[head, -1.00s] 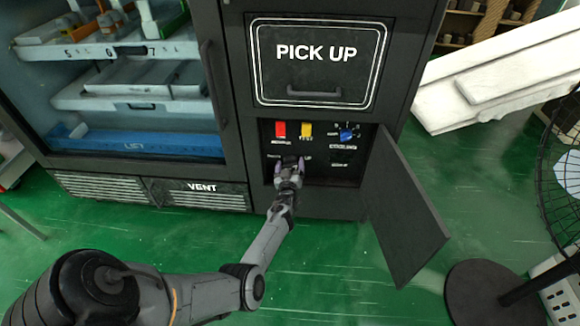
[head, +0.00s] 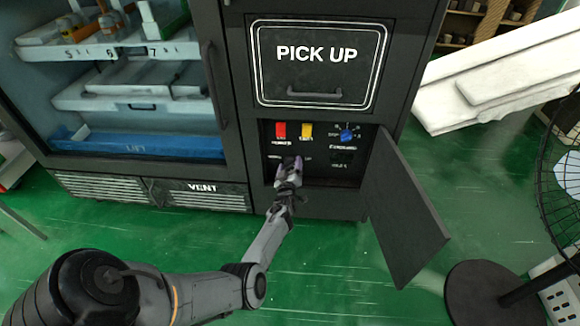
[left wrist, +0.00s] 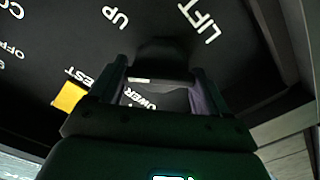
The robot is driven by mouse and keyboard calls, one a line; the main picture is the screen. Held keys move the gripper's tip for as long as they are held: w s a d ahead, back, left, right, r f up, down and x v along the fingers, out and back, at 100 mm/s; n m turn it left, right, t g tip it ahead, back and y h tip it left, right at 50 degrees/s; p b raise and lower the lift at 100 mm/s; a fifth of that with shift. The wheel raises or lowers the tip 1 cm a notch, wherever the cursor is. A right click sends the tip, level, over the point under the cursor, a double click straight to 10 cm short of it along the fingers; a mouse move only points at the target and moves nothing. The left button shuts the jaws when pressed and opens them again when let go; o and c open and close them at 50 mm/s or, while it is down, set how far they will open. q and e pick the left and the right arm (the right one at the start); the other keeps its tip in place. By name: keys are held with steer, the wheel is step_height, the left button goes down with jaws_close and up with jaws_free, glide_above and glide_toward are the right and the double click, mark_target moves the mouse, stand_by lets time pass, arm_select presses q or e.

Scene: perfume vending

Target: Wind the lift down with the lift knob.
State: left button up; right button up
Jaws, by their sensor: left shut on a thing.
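My left gripper (head: 289,167) reaches into the open control compartment below the PICK UP door and is shut. In the left wrist view its two fingers (left wrist: 153,88) close on the dark lift knob (left wrist: 162,56), near the white words LIFT and UP. In the head view the knob is hidden behind the gripper. The blue lift (head: 136,148), marked LIFT, lies low behind the glass of the cabinet on the left. My right gripper is in neither view.
A red switch (head: 281,130), a yellow switch (head: 306,131) and a blue dial (head: 346,134) sit above my gripper. The compartment door (head: 404,210) hangs open to the right. A stand fan (head: 566,170) stands at far right. Green floor is clear in front.

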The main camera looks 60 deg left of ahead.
arm_select(q)
steer(key=n, duration=0.5)
steer(key=shift+a+r+n, duration=0.1)
steer(key=shift+n, duration=0.2)
steer(key=n, duration=0.3)
steer(key=shift+n, duration=0.6)
steer(key=o, duration=0.8)
steer(key=shift+o, duration=1.1)
steer(key=shift+s, duration=0.1)
